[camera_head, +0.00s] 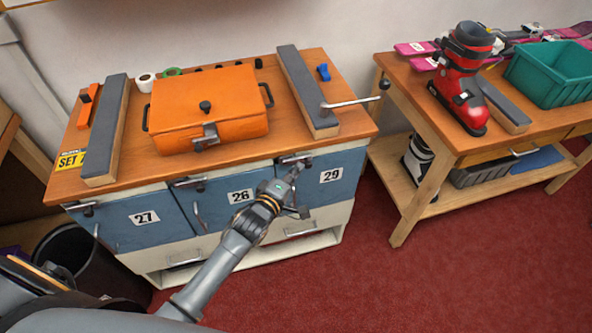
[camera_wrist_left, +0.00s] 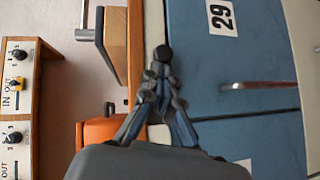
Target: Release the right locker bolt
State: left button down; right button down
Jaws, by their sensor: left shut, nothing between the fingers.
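The right locker door (camera_head: 335,176) is blue, carries the number 29 and looks closed. Its metal bolt (camera_head: 294,159) sits at the top left of the door, just under the bench top. My left gripper (camera_head: 294,172) reaches up to this bolt from below, its fingers shut with nothing between them. In the left wrist view the shut fingertips (camera_wrist_left: 161,66) are right by a dark round knob (camera_wrist_left: 162,53); I cannot tell whether they touch it. The fingers partly hide the bolt area. My right gripper is not in view.
Lockers 27 (camera_head: 145,219) and 26 (camera_head: 236,197) stand to the left with similar bolts. An orange case (camera_head: 225,90) and grey-topped blocks lie on the bench. A metal crank handle (camera_head: 350,103) juts past the right edge. Red floor is clear in front.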

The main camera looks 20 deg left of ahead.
pick_arm(q)
jog(key=w+d, duration=0.1)
jog(key=d, duration=0.1)
jog(key=w+d, duration=0.1)
jog(key=d, duration=0.1)
jog(key=shift+w+d, duration=0.1)
jog(key=shift+w, duration=0.25)
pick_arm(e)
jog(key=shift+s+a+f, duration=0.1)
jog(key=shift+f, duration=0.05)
pick_arm(q)
jog(key=shift+r, duration=0.15)
